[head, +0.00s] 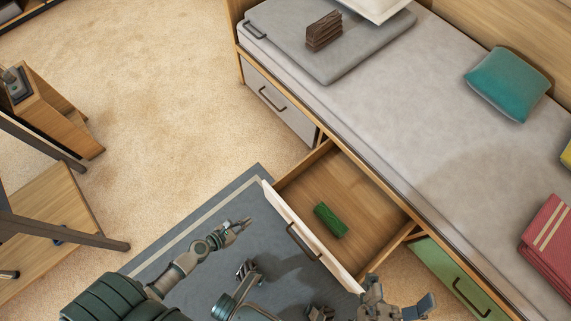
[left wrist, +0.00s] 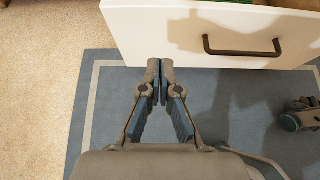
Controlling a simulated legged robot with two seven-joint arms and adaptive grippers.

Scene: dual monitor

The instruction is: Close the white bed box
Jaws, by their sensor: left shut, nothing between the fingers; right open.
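The white bed box (head: 311,237) is a drawer pulled out from under the bed, with a white front, a dark handle and a wooden inside. A green block-like object (head: 330,220) lies in it. My left gripper (head: 246,224) is shut and empty, in front of the left end of the white front. In the left wrist view, my left gripper (left wrist: 160,62) points at the lower edge of the white front (left wrist: 150,30); I cannot tell if it touches. The handle (left wrist: 242,47) is to its right. My right gripper (head: 398,302) is open near the front's right end.
The bed (head: 400,110) carries a grey folded pad, a teal pillow (head: 507,84) and a red towel (head: 552,240). A blue-grey rug (head: 190,245) lies below.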

